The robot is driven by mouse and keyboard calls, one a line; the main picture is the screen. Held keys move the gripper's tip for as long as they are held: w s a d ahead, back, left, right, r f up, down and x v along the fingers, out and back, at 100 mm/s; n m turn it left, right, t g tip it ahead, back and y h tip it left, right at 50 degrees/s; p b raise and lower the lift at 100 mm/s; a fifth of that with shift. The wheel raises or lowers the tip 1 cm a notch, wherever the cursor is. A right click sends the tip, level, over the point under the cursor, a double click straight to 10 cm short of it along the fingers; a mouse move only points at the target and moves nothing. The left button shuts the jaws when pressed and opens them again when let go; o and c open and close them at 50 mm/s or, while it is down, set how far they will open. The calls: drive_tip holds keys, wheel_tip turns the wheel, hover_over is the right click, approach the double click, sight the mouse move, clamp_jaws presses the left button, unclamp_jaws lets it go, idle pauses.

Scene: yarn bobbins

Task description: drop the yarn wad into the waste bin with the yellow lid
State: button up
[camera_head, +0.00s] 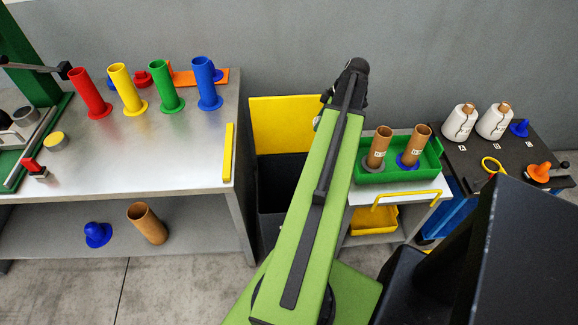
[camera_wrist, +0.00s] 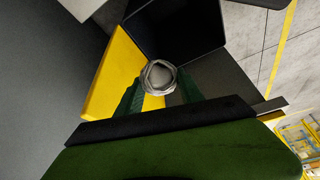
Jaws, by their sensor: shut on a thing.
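The yarn wad (camera_wrist: 158,77) is a small grey-white rounded lump in the wrist view. My gripper (camera_wrist: 158,82) is shut on it, with a green finger on each side. In the head view my arm hides the wad and the fingertips. The waste bin (camera_head: 270,224) is dark, with its yellow lid (camera_head: 284,120) standing open against the wall. In the wrist view the wad overlaps the yellow lid (camera_wrist: 112,72) and the near edge of the dark bin (camera_wrist: 175,28). Its height above them is not clear.
Left of the bin is a metal table (camera_head: 180,140) with several coloured bobbins. Right of it stands a green tray (camera_head: 403,174) with two brown tubes. Further right, a dark-topped stand (camera_head: 470,165) holds two white cones. My arm crosses in front of the bin's right side.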

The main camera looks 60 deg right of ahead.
drive_tip(key=w+a+f+n+b, duration=0.1)
drive_tip(key=w+a+f+b, duration=0.1)
drive_tip(key=f+b, duration=0.4)
drive_tip(key=w+a+f+n+y+b, duration=0.1)
drive_tip(key=w+a+f+b, duration=0.1)
drive_tip(key=f+b, duration=0.5)
drive_tip(key=w+a+f+n+b, duration=0.1)
drive_tip(key=w+a+f+b, duration=0.1)
drive_tip(key=a+f+b, duration=0.2)
wheel_tip(320, 180, down, 4)
drive_tip(key=b, duration=0.3)
drive_tip(key=shift+w+a+f+g, duration=0.2)
drive_tip(key=shift+w+a+g, duration=0.1)
drive_tip(key=shift+w+a, duration=0.1)
drive_tip(key=shift+f+b, duration=0.1)
drive_tip(key=shift+b, duration=0.2)
wheel_tip(320, 180, down, 6)
drive_tip(key=b, duration=0.6)
drive_tip(key=o, duration=1.4)
